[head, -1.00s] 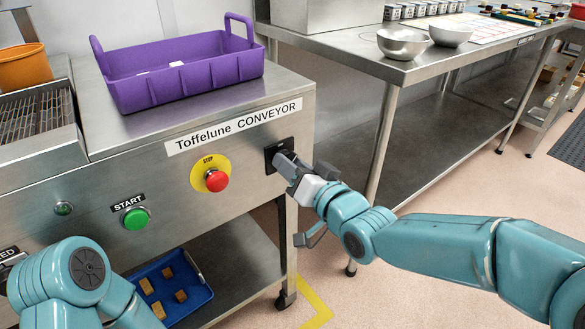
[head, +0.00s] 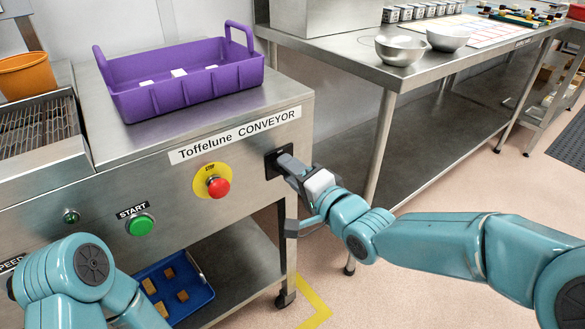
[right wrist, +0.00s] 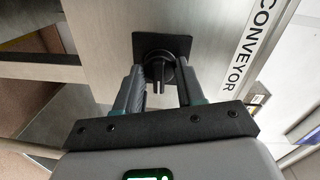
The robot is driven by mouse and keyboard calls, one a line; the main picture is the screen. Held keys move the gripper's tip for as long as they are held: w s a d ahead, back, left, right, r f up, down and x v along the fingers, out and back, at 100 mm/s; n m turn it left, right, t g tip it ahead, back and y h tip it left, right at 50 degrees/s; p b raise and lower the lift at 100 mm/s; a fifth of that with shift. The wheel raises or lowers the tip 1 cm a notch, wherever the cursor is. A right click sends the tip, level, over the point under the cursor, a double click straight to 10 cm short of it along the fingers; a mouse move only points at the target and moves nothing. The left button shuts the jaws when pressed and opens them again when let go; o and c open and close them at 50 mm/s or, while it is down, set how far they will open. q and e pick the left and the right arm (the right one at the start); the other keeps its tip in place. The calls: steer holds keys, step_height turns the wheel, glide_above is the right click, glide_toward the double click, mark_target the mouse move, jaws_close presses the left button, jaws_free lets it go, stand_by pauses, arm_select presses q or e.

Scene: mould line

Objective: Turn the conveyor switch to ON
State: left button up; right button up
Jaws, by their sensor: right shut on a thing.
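The conveyor switch is a black knob (right wrist: 159,72) on a square black plate (right wrist: 180,43) on the conveyor's steel front. In the head view the plate (head: 270,164) shows right of the red stop button, and my gripper mostly covers the knob. My right gripper (head: 288,166) is at the switch, shut on the knob. In the right wrist view its two fingers (right wrist: 158,88) stand on either side of the knob. No ON or OFF marking is readable. My left arm shows at the lower left, but its gripper is out of view.
A red stop button (head: 218,187) and green start button (head: 140,225) sit left of the switch. A purple tray (head: 190,92) with white pieces stands on the conveyor. A blue tray (head: 199,298) is below. A steel table (head: 345,60) with bowls stands right.

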steer(key=shift+m, duration=0.3)
stand_by(0.4)
steer(key=o, duration=1)
steer(key=shift+o, duration=0.2)
steer(key=shift+d, duration=0.1)
steer(key=f+p+v, duration=0.1)
steer(key=p+v, duration=0.2)
steer(key=v, duration=1.3)
steer(key=shift+r, duration=0.5)
steer(key=shift+s+d, duration=0.1)
steer(key=shift+s, duration=0.15)
